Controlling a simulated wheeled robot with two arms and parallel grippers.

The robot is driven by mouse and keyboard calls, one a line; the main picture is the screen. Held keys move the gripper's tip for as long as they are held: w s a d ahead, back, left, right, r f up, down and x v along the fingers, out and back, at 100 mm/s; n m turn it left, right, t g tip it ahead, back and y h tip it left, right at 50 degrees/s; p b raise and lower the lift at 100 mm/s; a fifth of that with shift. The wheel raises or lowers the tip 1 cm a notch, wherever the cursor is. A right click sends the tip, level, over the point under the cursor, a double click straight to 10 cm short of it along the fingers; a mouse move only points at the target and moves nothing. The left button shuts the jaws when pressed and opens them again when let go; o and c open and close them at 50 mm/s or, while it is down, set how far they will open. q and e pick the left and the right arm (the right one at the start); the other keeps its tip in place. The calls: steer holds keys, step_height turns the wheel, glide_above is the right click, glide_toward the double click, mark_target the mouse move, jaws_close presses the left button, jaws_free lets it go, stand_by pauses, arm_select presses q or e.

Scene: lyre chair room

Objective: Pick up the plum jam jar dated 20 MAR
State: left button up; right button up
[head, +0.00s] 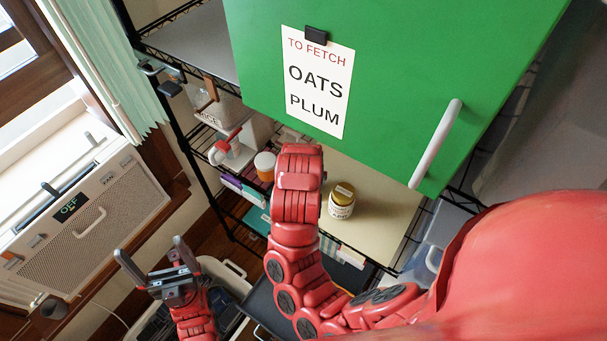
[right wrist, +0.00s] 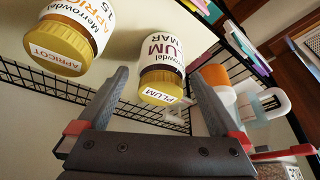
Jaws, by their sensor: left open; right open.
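The plum jam jar (right wrist: 161,70) has a gold lid marked PLUM and a white label. "MAR" shows on the label, but the day number cannot be read. In the right wrist view it appears between the two fingers of my open right gripper (right wrist: 158,78), seemingly just beyond the tips; I cannot tell whether they touch it. In the head view my right forearm hides this gripper and probably this jar. My left gripper (head: 160,267) is open and empty at the lower left, away from the shelf.
An apricot jam jar (right wrist: 68,38), label showing 15, stands beside the plum jar. A gold-lidded jar (head: 342,201) sits on the cream shelf (head: 385,207). A green door (head: 400,60) with a white handle (head: 435,144) hangs above the shelf.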

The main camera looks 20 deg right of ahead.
steer(key=shift+s+f, duration=0.1)
steer(key=shift+f, duration=0.25)
steer(key=p+x, duration=0.1)
steer(key=x, duration=0.1)
steer(key=w+p+x, duration=0.1)
steer(key=x, duration=0.1)
steer(key=shift+w+f, duration=0.1)
steer(key=shift+f, duration=0.35)
steer(key=shift+d, duration=0.1)
steer(key=shift+c, duration=0.3)
steer(key=shift+c, duration=1.1)
jaws_close()
steer(key=shift+w, duration=0.1)
